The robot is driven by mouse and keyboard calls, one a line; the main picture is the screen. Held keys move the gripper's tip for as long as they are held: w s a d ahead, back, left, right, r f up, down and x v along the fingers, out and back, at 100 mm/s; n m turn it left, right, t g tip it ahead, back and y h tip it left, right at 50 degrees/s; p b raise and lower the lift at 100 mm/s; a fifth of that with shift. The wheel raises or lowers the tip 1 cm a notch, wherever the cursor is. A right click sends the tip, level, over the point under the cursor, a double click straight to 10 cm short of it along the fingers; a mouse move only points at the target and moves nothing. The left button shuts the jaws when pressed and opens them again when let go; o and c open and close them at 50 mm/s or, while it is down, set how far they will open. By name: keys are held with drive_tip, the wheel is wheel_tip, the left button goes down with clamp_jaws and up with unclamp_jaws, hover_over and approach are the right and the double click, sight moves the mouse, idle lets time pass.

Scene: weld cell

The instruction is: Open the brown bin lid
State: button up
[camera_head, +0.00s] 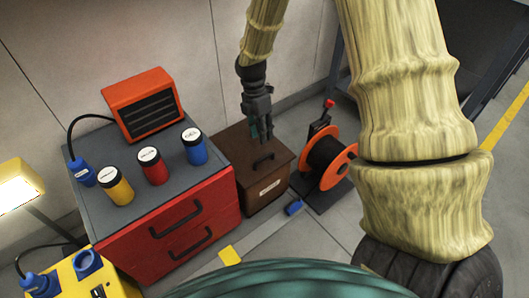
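The brown bin (266,197) stands on the floor just right of the red tool cabinet. Its brown lid (240,155) lies closed on top and carries a dark handle (264,162). A pale label is on the bin's front. My gripper (262,135) hangs from above, pointing down over the back part of the lid, just behind the handle. It overlaps the lid in the picture, and I cannot tell whether it touches. Its fingers are small and close together here, so their opening is unclear. Nothing is visibly held.
The red cabinet (190,226) left of the bin holds an orange heater (144,104) and several canisters. An orange cable reel (328,160) stands close on the right. A blue object (294,208) lies on the floor by the bin. The wall is close behind.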

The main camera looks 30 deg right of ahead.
drive_tip(key=b, duration=0.4)
hover_over(265, 151)
drive_tip(key=s+a, duration=0.3)
drive_tip(key=s, duration=0.1)
wheel_tip(265, 151, down, 8)
drive_tip(key=shift+s+f, duration=0.1)
drive_tip(key=shift+f, duration=0.15)
drive_tip(key=shift+c, duration=0.4)
clamp_jaws()
